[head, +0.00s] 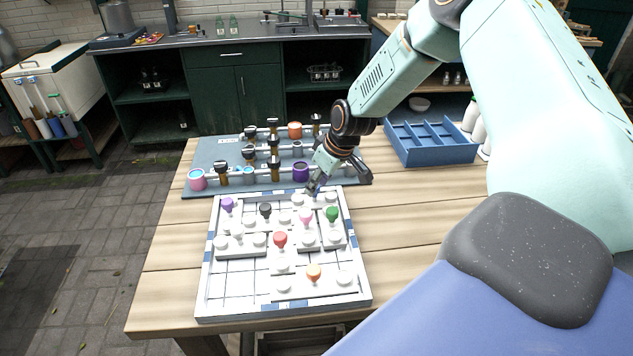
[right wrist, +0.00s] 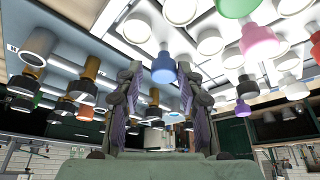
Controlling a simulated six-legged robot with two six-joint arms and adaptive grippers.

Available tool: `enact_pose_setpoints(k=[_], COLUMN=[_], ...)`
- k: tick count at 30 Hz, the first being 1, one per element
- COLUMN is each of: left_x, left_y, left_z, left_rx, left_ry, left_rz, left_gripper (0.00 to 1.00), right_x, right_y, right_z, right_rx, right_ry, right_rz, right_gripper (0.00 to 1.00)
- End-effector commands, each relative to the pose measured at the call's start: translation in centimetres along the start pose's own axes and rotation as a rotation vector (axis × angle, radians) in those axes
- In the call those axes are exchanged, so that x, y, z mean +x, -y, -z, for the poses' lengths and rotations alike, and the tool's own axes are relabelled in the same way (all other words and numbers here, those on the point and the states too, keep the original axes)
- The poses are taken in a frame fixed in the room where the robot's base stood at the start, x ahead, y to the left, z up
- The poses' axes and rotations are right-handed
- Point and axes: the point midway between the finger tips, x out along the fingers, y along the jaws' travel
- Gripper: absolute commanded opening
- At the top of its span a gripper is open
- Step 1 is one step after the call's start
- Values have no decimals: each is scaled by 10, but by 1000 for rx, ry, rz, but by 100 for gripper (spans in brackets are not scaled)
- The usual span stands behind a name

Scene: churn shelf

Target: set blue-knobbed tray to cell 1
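The white board (head: 236,283) lies on the table, holding several pale trays with white knobs and one coloured knob each: purple (head: 227,204), black (head: 265,209), pink (head: 305,217), green (head: 332,214), red (head: 280,239) and orange (head: 314,271). My right gripper (head: 313,186) is low over the board's far edge. In the right wrist view a blue knob (right wrist: 164,68) shows between the spread fingers (right wrist: 160,85), with a gap on each side. In the head view my gripper hides this knob. No cell numbers are readable. My left gripper is out of view.
Behind the board, a blue-grey rack (head: 205,158) holds several coloured jars and dark-capped bottles close to my right gripper. A blue divided box (head: 430,158) stands to the right. The wooden tabletop (head: 395,225) right of the board is clear.

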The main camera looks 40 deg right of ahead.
Motion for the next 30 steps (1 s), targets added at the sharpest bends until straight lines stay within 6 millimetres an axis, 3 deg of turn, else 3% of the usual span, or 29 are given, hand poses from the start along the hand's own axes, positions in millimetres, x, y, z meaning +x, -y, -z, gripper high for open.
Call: enact_pose_setpoints(k=[3,16,30], left_x=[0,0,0], left_y=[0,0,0], left_z=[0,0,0], left_rx=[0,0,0], left_ry=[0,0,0], left_rz=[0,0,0], left_gripper=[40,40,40], right_x=[0,-6,-54], right_y=[0,1,1], right_z=[0,0,1], right_rx=[0,1,1], right_ry=[1,1,-4], right_rz=[1,4,3], right_gripper=[50,50,50])
